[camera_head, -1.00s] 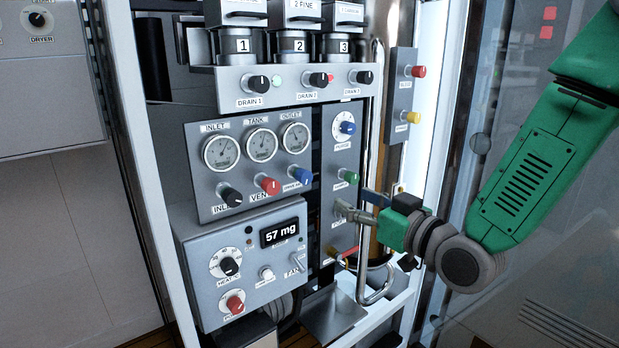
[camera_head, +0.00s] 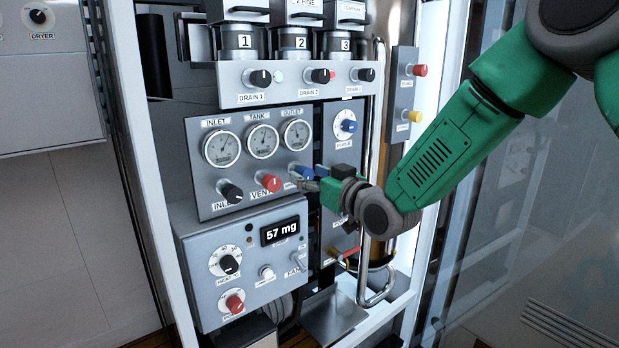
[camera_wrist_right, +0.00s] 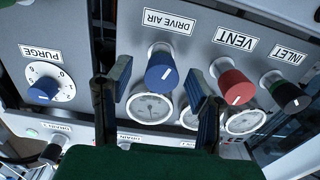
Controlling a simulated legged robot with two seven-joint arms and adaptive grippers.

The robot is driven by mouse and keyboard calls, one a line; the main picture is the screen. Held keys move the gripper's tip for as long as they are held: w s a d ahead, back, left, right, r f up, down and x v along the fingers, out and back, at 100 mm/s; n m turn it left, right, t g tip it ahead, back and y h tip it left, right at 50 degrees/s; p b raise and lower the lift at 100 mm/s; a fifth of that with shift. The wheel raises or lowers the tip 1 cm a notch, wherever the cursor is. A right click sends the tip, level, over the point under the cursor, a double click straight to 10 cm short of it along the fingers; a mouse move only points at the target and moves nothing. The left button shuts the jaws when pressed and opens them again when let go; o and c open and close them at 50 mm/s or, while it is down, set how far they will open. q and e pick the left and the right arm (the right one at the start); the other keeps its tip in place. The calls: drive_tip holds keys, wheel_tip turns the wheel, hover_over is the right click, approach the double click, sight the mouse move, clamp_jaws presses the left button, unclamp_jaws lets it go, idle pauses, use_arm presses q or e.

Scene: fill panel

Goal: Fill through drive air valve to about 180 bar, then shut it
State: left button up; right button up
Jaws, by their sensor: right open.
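The drive air valve is a blue knob (camera_head: 301,172) below the outlet gauge, right of the red vent knob (camera_head: 269,184). In the right wrist view, which is upside down, the blue knob (camera_wrist_right: 161,74) sits under its DRIVE AIR label, with a pale pointer mark. My right gripper (camera_head: 315,180) is at the knob, partly covering it. In the wrist view its two blue-padded fingers (camera_wrist_right: 158,88) are open, one to each side of the knob; I cannot tell whether they touch it. The tank gauge (camera_head: 263,142) is visible, but its value is too small to read. My left gripper is not in view.
The inlet gauge (camera_head: 222,148), outlet gauge (camera_head: 296,135) and black inlet knob (camera_head: 230,192) are close by. The purge dial (camera_head: 346,126) is to the right. Drain knobs line the shelf above. A display (camera_head: 284,232) reads 57 mg below. A bent metal pipe (camera_head: 376,290) stands at the right.

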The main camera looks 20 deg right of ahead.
clamp_jaws()
drive_tip(key=shift+m, duration=0.4)
drive_tip(key=m+p, duration=0.2)
drive_tip(key=shift+r+m, duration=0.1)
drive_tip(key=shift+m, duration=0.3)
drive_tip(key=m, duration=0.2)
drive_tip(key=shift+d+m+p, duration=0.1)
drive_tip(key=shift+m+p, duration=0.2)
drive_tip(key=shift+p, duration=0.1)
drive_tip(key=m, duration=0.2)
drive_tip(key=shift+m, duration=0.3)
drive_tip(key=shift+f+m, duration=0.2)
drive_tip(key=shift+m, duration=1.7)
